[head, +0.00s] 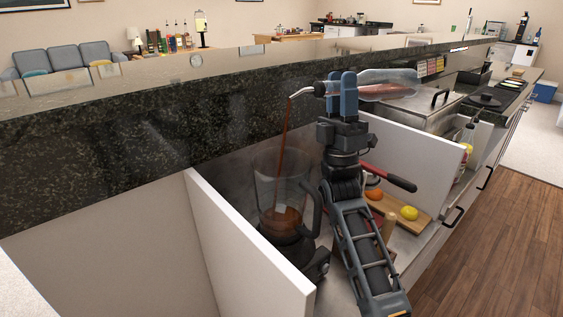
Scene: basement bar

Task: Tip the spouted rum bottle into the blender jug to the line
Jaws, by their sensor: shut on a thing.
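The rum bottle (389,84) is clear glass and lies nearly level, its spouted neck pointing left. My gripper (342,92) is shut on the bottle near its neck, above and to the right of the blender. A thin brown stream (286,127) runs from the spout down into the open top of the blender jug (268,190). The jug is clear with a dark handle on its right and stands upright on a dark base. Some brown liquid (281,217) lies in its bottom. I cannot make out the line on the jug.
A white panel (243,246) stands left of the blender, and the granite bar ledge (130,150) runs behind. A wooden board (401,205) with a yellow lemon (409,213) and an orange fruit (374,194) lies right of my arm. A red-handled tool (389,178) is close by.

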